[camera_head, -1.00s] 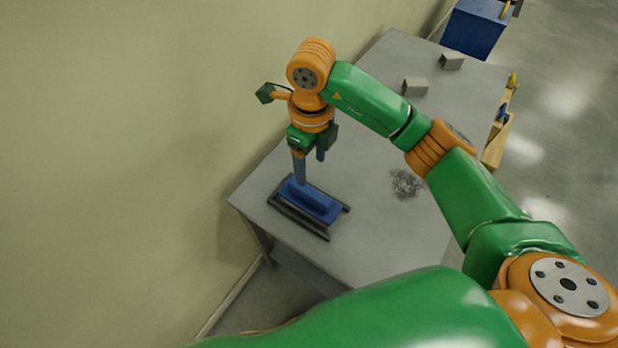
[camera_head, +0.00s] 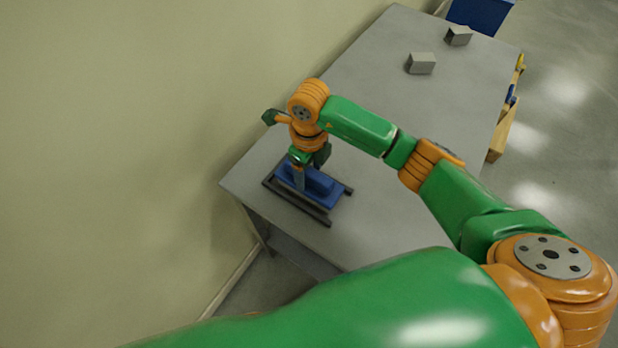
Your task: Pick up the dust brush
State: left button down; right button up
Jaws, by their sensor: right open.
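A blue piece (camera_head: 325,190), which looks like the dust brush, lies on a dark rail-like frame (camera_head: 290,206) near the table's near left corner. My right gripper (camera_head: 308,174) points down right over it. Its jaws are open, with one finger at the left part of the blue piece; the other finger is mostly hidden. I cannot tell whether the fingers touch the piece. My left gripper is out of view.
The grey table (camera_head: 375,212) is clear around the frame. Two small grey blocks (camera_head: 421,64) (camera_head: 458,36) stand at the far end. A wooden holder (camera_head: 502,132) hangs on the right edge. A blue bin (camera_head: 482,14) is beyond; a wall (camera_head: 120,120) borders the left.

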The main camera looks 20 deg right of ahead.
jog(key=shift+w+f, duration=0.1)
jog(key=shift+f, duration=0.15)
jog(key=shift+c, duration=0.6)
grip_shut()
notch_tip(320, 180, up, 3)
jog(key=shift+w+f+b, duration=0.1)
jog(key=shift+f+b, duration=0.05)
jog(key=shift+b, duration=0.95)
jog(key=w+d+r+b, duration=0.2)
jog(key=w+d+r, duration=0.1)
jog(key=d+r, duration=0.7)
jog(key=d, duration=0.3)
jog(key=shift+w+d+r, duration=0.2)
jog(key=shift+w+d, duration=0.05)
jog(key=shift+w, duration=0.15)
